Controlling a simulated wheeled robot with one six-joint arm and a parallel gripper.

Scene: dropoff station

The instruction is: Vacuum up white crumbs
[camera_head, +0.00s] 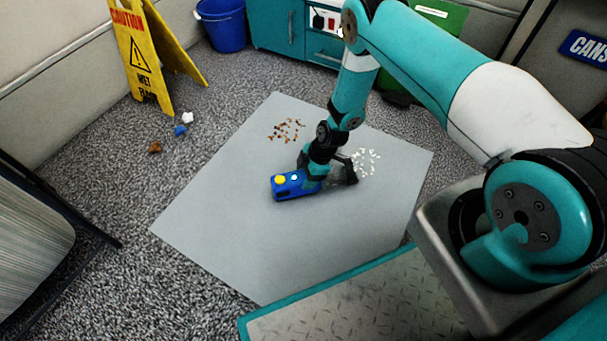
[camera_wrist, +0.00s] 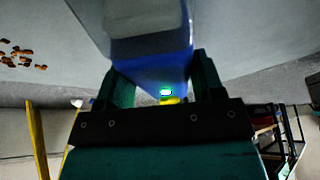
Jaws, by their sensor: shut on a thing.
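A blue handheld vacuum (camera_head: 287,188) with a yellow button is low over the grey mat (camera_head: 230,225). My gripper (camera_head: 318,178) is shut on it; its clear grey nozzle end points right, towards the white crumbs. In the wrist view the vacuum (camera_wrist: 155,60) fills the top middle between my gripper's fingers (camera_wrist: 160,85). The white crumbs (camera_head: 367,160) lie scattered on the mat just right of my gripper, partly hidden by the arm and nozzle. I cannot tell whether the nozzle touches the mat.
Brown crumbs (camera_head: 284,130) lie on the mat behind; they also show in the wrist view (camera_wrist: 18,54). A yellow caution sign (camera_head: 142,55), a blue bucket (camera_head: 222,25) and small crumpled litter (camera_head: 183,127) stand or lie on the carpet at back left. The front mat is clear.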

